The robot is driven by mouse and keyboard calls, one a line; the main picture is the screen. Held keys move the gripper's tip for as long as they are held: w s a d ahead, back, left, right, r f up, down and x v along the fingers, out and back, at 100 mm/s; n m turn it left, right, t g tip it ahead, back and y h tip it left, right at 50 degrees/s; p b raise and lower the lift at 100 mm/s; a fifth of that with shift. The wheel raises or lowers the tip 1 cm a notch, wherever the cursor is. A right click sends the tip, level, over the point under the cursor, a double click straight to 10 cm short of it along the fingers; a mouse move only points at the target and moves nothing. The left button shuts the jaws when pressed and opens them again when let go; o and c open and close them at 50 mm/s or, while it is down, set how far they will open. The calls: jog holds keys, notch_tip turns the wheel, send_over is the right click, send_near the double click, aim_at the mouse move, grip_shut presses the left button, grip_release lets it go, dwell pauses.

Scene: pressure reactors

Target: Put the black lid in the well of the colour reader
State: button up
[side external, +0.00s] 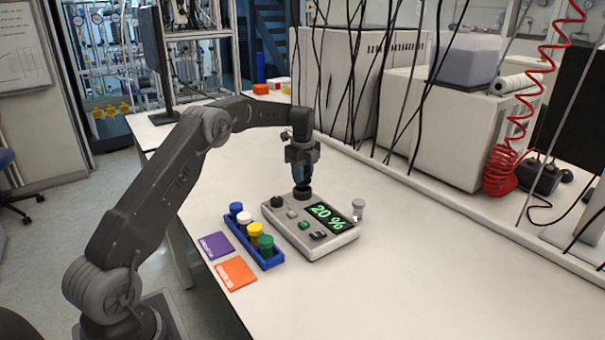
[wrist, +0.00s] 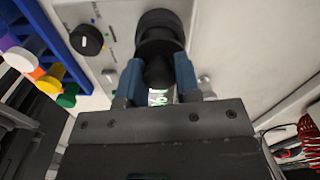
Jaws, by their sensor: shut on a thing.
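The colour reader (side external: 326,241) is a pale grey box on the bench, with a lit green "20 %" display and a black knob (side external: 278,201). My gripper (side external: 302,184) points down over the reader's far end. Its blue fingers (wrist: 160,72) are shut on the black lid (wrist: 161,48), which also shows below the fingers in the side view (side external: 302,194). The lid is over the well's place at the reader's back edge. The well is hidden behind the dark parts, and I cannot tell whether the lid touches it or sits in it.
A blue rack (side external: 266,263) of vials with blue, white, yellow and green caps stands left of the reader. Purple (side external: 216,245) and orange (side external: 235,273) cards lie beside it. A small grey-capped vial (side external: 358,209) stands right of the reader. The bench's right front is clear.

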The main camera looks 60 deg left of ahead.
jog(key=shift+f, duration=0.1)
jog(key=shift+f, duration=0.8)
jog(key=shift+f, duration=0.3)
dwell(0.5)
jog(key=o, duration=1)
jog(key=shift+c, duration=0.2)
jog(key=shift+o, duration=0.5)
jog(key=o, duration=0.4)
